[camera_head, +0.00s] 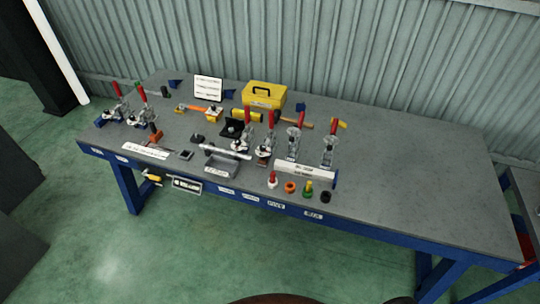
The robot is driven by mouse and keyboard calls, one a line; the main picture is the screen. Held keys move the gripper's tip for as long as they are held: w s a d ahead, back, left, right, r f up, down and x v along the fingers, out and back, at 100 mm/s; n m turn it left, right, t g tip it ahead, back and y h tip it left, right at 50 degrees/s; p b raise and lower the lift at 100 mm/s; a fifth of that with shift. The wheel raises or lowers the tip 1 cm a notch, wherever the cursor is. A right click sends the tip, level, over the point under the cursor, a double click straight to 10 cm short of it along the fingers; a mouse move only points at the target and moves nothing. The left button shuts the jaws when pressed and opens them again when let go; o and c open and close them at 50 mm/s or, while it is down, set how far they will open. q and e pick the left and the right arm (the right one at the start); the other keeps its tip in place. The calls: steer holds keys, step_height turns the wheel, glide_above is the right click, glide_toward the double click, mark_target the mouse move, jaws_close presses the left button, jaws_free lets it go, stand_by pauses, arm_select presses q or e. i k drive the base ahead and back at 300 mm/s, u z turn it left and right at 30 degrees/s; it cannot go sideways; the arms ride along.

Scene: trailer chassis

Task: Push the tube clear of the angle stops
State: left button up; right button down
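A pale tube (225,151) lies roughly left to right near the middle of the workbench, by the toggle clamps with red handles. A black angled piece (232,128) stands just behind it and may be one of the angle stops; it is too small to be sure. A grey block or tray (222,166) with a white label sits in front of and partly under the tube. I cannot tell whether the tube touches the stops. Neither of my grippers is in view.
The grey workbench (420,185) has a clear right half. Toggle clamps (140,112) stand at the left, with more clamps (328,150) right of the tube. A yellow toolbox (264,95) is at the back. Small coloured parts (290,187) line the front edge.

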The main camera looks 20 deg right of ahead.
mark_target(308, 171)
steer(key=u, duration=0.2)
steer(key=i, duration=0.75)
steer(key=z, duration=0.6)
steer(key=i, duration=0.55)
steer(key=z, duration=0.55)
